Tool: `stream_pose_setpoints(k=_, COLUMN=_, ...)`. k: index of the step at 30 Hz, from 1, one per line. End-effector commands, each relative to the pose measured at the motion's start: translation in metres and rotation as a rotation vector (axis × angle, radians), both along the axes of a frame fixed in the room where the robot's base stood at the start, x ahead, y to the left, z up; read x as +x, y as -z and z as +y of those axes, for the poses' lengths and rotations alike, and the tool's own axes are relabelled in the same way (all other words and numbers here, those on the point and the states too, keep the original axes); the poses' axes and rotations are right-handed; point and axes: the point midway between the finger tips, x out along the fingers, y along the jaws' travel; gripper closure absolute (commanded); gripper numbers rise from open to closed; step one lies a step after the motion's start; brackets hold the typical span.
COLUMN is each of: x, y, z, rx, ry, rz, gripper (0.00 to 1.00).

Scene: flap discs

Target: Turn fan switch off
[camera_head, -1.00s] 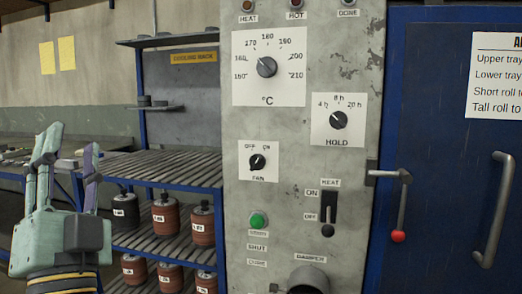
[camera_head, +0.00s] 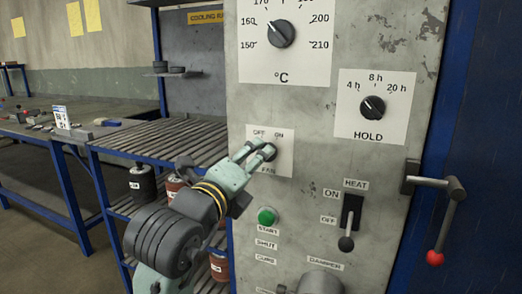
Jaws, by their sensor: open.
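The fan switch (camera_head: 270,152) is a dark rotary knob on a white plate (camera_head: 284,167), marked OFF at upper left, ON at upper right and FAN below. My gripper (camera_head: 257,152) is pale green and reaches in from the lower left, its fingertips at the knob. The fingers are open around or beside the knob; I cannot tell whether they touch it. They hide much of the knob, so its pointer direction is not clear.
Below are a green start button (camera_head: 267,216) and the heat lever (camera_head: 348,222), which is down at OFF. The temperature dial (camera_head: 281,34) and hold dial (camera_head: 372,107) are above. A red-tipped door handle (camera_head: 436,225) juts out at right. A slatted rack (camera_head: 170,140) stands left.

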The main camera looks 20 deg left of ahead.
Motion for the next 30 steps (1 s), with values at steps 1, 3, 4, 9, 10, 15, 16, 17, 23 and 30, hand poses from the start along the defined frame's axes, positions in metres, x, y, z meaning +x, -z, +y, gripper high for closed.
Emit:
stream_pose_setpoints(k=1, x=0.01, y=-0.002, z=-0.001, rx=-0.004, ry=0.003, rz=0.002, gripper=0.44)
stream_pose_setpoints(k=3, x=0.022, y=-0.001, z=-0.001, rx=-0.002, ry=0.001, rz=0.002, gripper=0.44)
stream_pose_setpoints(k=4, x=0.026, y=-0.002, z=-0.001, rx=-0.002, ry=0.001, rz=0.002, gripper=0.44)
stream_pose_setpoints(k=9, x=0.043, y=-0.001, z=-0.002, rx=-0.002, ry=0.0, rz=-0.001, gripper=0.44)
stream_pose_setpoints(k=10, x=0.045, y=-0.001, z=-0.002, rx=-0.002, ry=0.0, rz=-0.001, gripper=0.44)
stream_pose_setpoints(k=15, x=0.048, y=0.0, z=-0.001, rx=-0.001, ry=-0.002, rz=-0.001, gripper=0.44)
stream_pose_setpoints(k=16, x=0.048, y=0.0, z=-0.001, rx=-0.001, ry=-0.002, rz=-0.001, gripper=0.44)
stream_pose_setpoints(k=17, x=0.048, y=0.0, z=-0.001, rx=-0.001, ry=-0.002, rz=-0.001, gripper=0.44)
stream_pose_setpoints(k=23, x=0.048, y=0.0, z=-0.001, rx=-0.001, ry=-0.002, rz=-0.001, gripper=0.51)
stream_pose_setpoints(k=30, x=0.048, y=0.0, z=-0.001, rx=-0.001, ry=-0.001, rz=-0.002, gripper=0.67)
